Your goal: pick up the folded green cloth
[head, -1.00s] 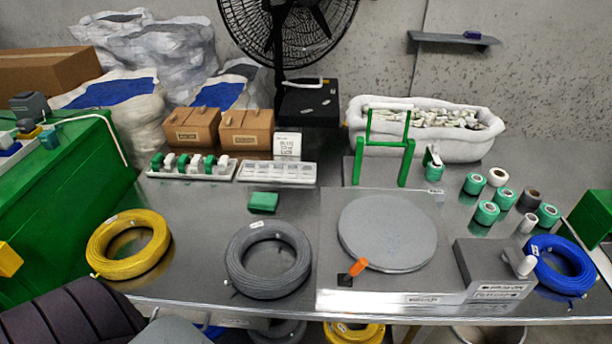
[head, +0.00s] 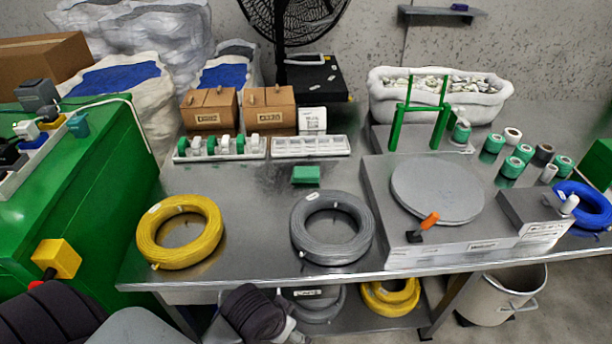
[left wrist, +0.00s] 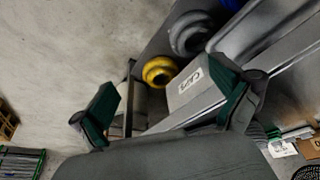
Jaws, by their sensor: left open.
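The folded green cloth (head: 306,175) is a small flat block on the metal table, behind the grey cable coil and in front of the white trays. Nothing covers it in the head view. My left gripper (left wrist: 166,78) is open in the left wrist view, its two dark green-padded fingers wide apart with nothing between them. That view looks past the fingers at the floor and coils, and I do not make out the cloth there. In the head view, dark parts of my arm are at the bottom edge, low in front of the table and away from the cloth. My right gripper is not in view.
A grey coil (head: 332,227) lies just in front of the cloth and a yellow coil (head: 180,231) to its left. A switch tray (head: 220,149) and a white tray (head: 311,146) stand behind. A turntable (head: 437,192) is at right. Bare table lies left of the cloth.

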